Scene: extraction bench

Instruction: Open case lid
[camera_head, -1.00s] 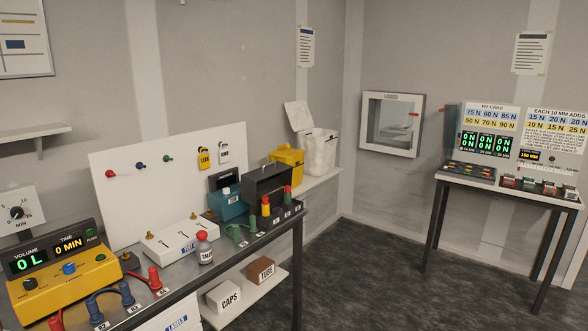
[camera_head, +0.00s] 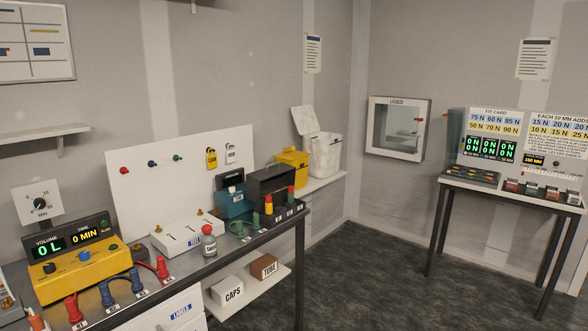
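No thing in view is labelled as the case, so I cannot tell for certain which one it is. A black box with a handle-like top (camera_head: 271,186) stands at the right end of the bench and looks closed. A teal box with a dark top (camera_head: 233,203) stands just left of it. A low white box with brass knobs (camera_head: 188,234) lies mid-bench, its top flat. My gripper is not in view.
A yellow bin (camera_head: 292,168) and an open-lidded white bin (camera_head: 324,155) stand behind. Dark floor (camera_head: 370,270) is clear between bench and right table (camera_head: 510,189).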

